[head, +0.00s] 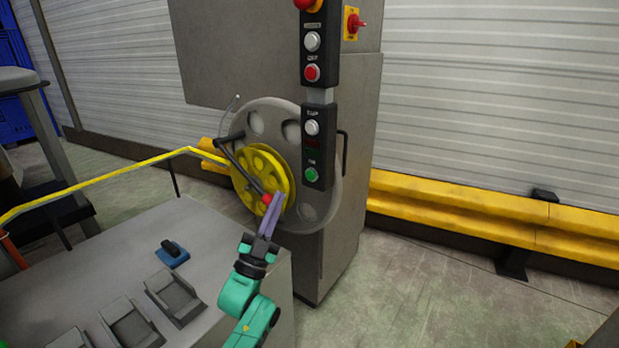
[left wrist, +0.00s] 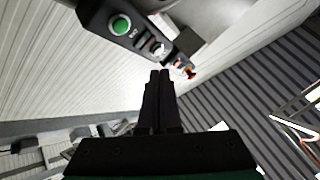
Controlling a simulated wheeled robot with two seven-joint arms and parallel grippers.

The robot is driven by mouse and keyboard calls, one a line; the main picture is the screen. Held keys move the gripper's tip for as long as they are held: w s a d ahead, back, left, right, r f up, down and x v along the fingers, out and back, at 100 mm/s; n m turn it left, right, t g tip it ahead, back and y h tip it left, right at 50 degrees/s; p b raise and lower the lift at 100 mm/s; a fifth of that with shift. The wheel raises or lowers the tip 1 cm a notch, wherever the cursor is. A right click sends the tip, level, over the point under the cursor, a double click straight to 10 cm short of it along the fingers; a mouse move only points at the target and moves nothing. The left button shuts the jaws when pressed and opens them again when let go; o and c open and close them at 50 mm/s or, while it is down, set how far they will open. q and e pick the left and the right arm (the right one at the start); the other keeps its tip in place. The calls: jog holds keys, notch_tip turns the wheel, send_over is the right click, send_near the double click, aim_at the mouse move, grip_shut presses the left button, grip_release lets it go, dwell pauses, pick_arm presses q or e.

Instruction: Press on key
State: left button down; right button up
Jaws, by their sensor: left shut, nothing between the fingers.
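A black control panel hangs on the grey machine cabinet (head: 352,190). Its lower box (head: 319,150) has a white button (head: 312,128) at the top and a green button (head: 312,174) near its bottom. The green button also shows at the upper left of the left wrist view (left wrist: 120,25). The upper box has another white button (head: 312,41) and a red button (head: 312,73). My left gripper (head: 276,200) is shut and empty, left of and below the green button in the head view. Its closed fingers also show in the left wrist view (left wrist: 159,75), apart from the panel. My right gripper is not seen.
A large grey wheel (head: 270,117) with a yellow pulley (head: 262,168) and a red-tipped lever (head: 267,198) is behind my left gripper. A grey table (head: 120,260) with a yellow rail (head: 95,180) lies left. A yellow barrier (head: 470,207) runs along the right wall.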

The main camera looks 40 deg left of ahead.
aim_at(311, 175)
pick_arm(q)
jog(key=shift+s+r, duration=0.15)
jog(key=w+b, duration=0.4)
jog(key=w, duration=0.4)
jog(key=shift+w, duration=0.4)
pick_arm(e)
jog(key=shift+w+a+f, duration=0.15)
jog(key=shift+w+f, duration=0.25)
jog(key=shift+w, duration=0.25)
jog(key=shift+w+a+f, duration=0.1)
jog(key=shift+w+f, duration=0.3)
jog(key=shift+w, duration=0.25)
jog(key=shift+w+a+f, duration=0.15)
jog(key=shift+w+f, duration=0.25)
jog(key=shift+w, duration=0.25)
pick_arm(q)
jog(key=shift+a, duration=0.1)
